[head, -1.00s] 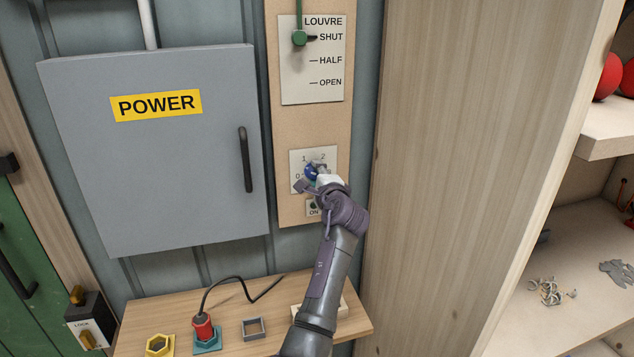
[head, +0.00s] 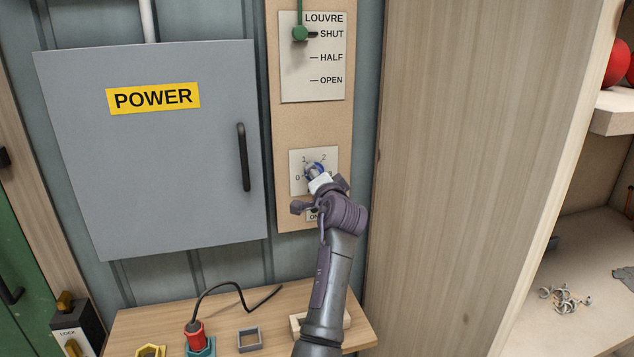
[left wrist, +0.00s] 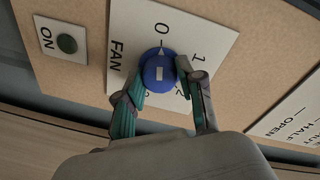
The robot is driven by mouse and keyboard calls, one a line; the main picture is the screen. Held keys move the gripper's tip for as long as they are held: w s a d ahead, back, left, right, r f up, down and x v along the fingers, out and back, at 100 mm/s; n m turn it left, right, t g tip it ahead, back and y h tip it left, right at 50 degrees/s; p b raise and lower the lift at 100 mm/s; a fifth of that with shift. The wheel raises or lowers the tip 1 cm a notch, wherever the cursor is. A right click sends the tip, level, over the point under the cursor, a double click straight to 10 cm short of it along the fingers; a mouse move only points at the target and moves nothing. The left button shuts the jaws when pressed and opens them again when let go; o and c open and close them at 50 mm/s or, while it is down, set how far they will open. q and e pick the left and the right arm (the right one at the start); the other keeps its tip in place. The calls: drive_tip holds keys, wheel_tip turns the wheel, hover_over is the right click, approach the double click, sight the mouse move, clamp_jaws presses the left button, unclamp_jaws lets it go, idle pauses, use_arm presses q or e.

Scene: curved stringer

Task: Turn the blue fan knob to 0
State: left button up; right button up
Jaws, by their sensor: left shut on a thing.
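The blue fan knob (head: 315,168) is on a white FAN plate (head: 298,158) on the wooden panel; gripper parts cover some of it. My left gripper (head: 320,177) is at the knob, its arm reaching up from below. In the left wrist view the knob (left wrist: 156,64) shows a white bar and a small white triangle at its edge, which points at the 0 mark. The left gripper (left wrist: 160,84) is shut on the knob, a finger on either side. The 2 is partly hidden by a finger. My right gripper is not in view.
A green ON button (left wrist: 67,44) is close beside the FAN plate. The louvre lever (head: 300,33) at SHUT is above. A grey POWER cabinet (head: 150,150) is left, a wooden shelf unit (head: 450,150) right. A bench (head: 125,325) with a red plug (head: 195,334) is below.

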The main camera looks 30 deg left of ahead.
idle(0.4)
use_arm(q)
drive_tip(key=o, duration=1.2)
drive_tip(key=shift+c, duration=0.2)
drive_tip(key=v, duration=0.7)
drive_tip(key=shift+s+d, duration=0.1)
drive_tip(key=shift+s, duration=0.05)
